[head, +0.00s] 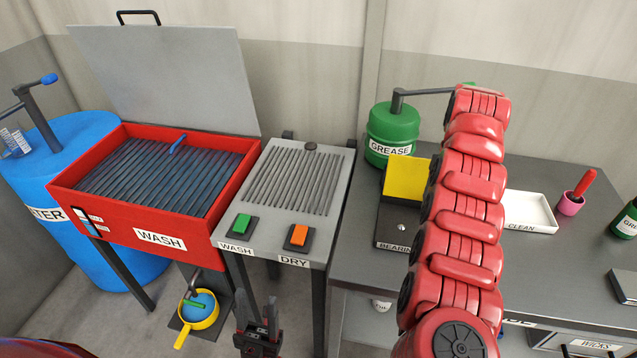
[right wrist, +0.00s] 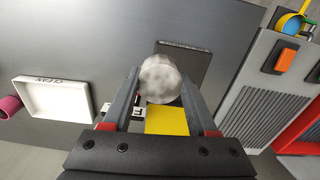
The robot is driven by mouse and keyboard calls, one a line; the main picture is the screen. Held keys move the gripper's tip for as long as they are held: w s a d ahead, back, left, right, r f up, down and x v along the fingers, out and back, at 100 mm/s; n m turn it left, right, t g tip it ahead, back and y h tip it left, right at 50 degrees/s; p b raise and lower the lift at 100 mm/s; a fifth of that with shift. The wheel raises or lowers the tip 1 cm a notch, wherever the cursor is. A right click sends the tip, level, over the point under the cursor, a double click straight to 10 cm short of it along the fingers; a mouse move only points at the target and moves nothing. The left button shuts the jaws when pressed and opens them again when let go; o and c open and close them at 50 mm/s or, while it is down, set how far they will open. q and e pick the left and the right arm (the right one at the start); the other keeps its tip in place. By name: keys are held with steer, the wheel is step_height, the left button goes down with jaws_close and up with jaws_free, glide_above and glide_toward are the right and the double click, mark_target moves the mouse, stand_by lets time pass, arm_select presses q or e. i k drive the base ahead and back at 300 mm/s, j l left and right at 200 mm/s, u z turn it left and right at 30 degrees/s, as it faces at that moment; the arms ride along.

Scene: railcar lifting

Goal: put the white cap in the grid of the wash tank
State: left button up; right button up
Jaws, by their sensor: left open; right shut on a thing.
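The white cap (right wrist: 160,78) shows in the right wrist view as a round, mottled whitish piece between the fingertips of my right gripper (right wrist: 160,92), which is shut on it. In the head view my red right arm hides this gripper and the cap. The red wash tank (head: 62,190) stands at the left with its grey lid (head: 165,75) raised. Its dark slatted grid (head: 150,178) is uncovered, with a small blue piece at the far side. My left gripper (head: 258,325) is open and empty at the bottom, in front of the dry stand.
The grey dry stand (head: 325,190), with green and orange buttons, is right of the tank. The bench holds a green grease drum (head: 393,130), a bearing plate with a yellow panel (head: 405,180) and a white clean tray (head: 528,212). A yellow pan (head: 200,310) sits low down.

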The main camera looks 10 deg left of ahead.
mark_target(154, 182)
steer(key=j+u, duration=0.1)
steer(key=u, duration=0.35)
steer(key=i+u, duration=0.15)
steer(key=u, duration=0.3)
steer(key=i+u, duration=0.1)
steer(key=u, duration=0.35)
steer(key=i, duration=1.25)
steer(key=j+u, duration=0.05)
